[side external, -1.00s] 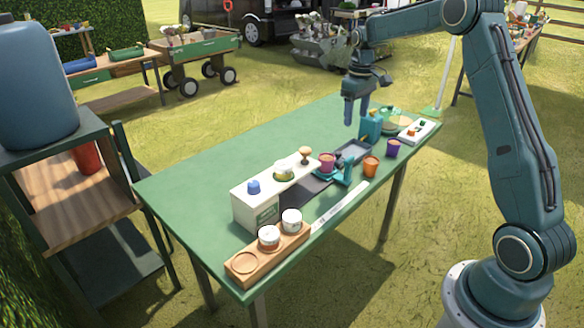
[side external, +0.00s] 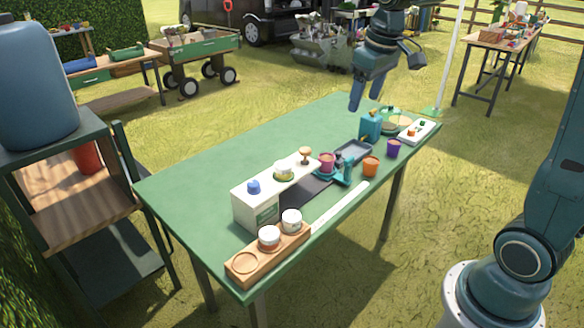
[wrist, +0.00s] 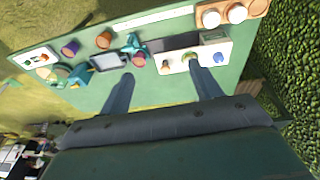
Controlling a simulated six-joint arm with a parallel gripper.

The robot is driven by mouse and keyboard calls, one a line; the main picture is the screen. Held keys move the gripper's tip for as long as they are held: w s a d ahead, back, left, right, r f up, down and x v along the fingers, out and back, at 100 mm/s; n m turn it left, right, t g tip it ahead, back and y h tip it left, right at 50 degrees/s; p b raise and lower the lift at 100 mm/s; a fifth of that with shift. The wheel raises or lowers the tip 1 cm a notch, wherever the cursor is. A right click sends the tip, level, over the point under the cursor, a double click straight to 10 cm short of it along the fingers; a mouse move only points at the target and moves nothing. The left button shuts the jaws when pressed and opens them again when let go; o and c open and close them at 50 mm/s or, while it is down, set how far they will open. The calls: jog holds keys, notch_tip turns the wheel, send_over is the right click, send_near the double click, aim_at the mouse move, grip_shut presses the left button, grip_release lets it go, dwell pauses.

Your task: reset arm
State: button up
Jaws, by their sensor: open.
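My gripper (side external: 368,93) hangs in the air above the far side of the green table (side external: 215,160), apart from everything on it. Its two fingers also show spread apart and empty in the wrist view (wrist: 160,88). In the wrist view the table and its row of objects lie well beyond the fingertips. Part of my arm passes out of the top of the side view.
The table bears a white stand (side external: 244,206), a wooden holder (side external: 241,268) with two white cups, a teal can (side external: 370,128), an orange pot (side external: 370,167), a purple pot (side external: 393,148) and a white tray (side external: 426,128). The table's far left is clear. A shelf (side external: 60,210) stands left.

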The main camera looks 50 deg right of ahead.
jog(key=s+a+f+t, duration=0.1)
jog(key=s+a, duration=0.4)
jog(key=s, duration=0.4)
jog(key=s+a+t, duration=0.2)
jog(key=s+a, duration=0.3)
jog(key=s, duration=0.5)
jog(key=shift+s+a+f+y, duration=0.15)
jog(key=shift+a+f+y, duration=0.05)
jog(key=shift+f+y, duration=0.2)
dwell(0.5)
